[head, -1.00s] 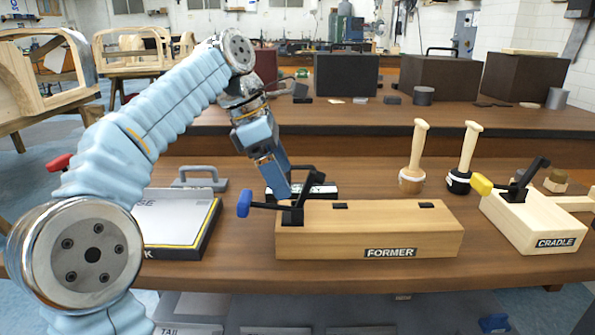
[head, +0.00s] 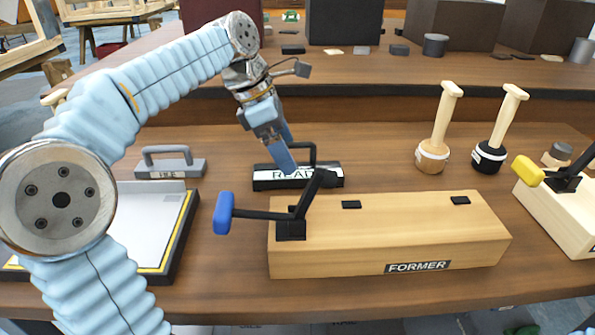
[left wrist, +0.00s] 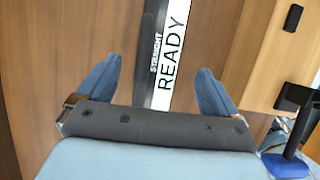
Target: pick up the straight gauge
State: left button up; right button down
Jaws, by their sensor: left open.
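The straight gauge is a black bar (head: 335,177) with a white READY label and a dark upright handle, standing behind the FORMER block in the head view. In the left wrist view the gauge (left wrist: 150,52) runs away from me, with STRAIGHT on its dark face beside the white strip. My left gripper (head: 284,160) points down at the gauge, over its left part in the head view. In the left wrist view its two blue fingers (left wrist: 160,80) are spread apart, one on each side of the bar, with visible gaps. Its height above the gauge is hard to tell. My right gripper is not in view.
The wooden FORMER block (head: 400,230) stands in front, its black clamp with blue-tipped lever (head: 224,213) rising near the gripper. A grey handled tool (head: 165,168) and yellow-edged tray (head: 180,230) lie left. Two wooden-handled tools (head: 433,155) (head: 490,155) and the cradle (head: 560,215) stand right.

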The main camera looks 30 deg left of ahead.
aim_at(298, 165)
pick_arm(q)
jog(key=x, duration=0.6)
jog(key=shift+a, duration=0.1)
jog(key=shift+r, duration=0.1)
jog(key=c, duration=1.1)
jog(key=shift+c, duration=0.6)
jog(key=shift+r, duration=0.1)
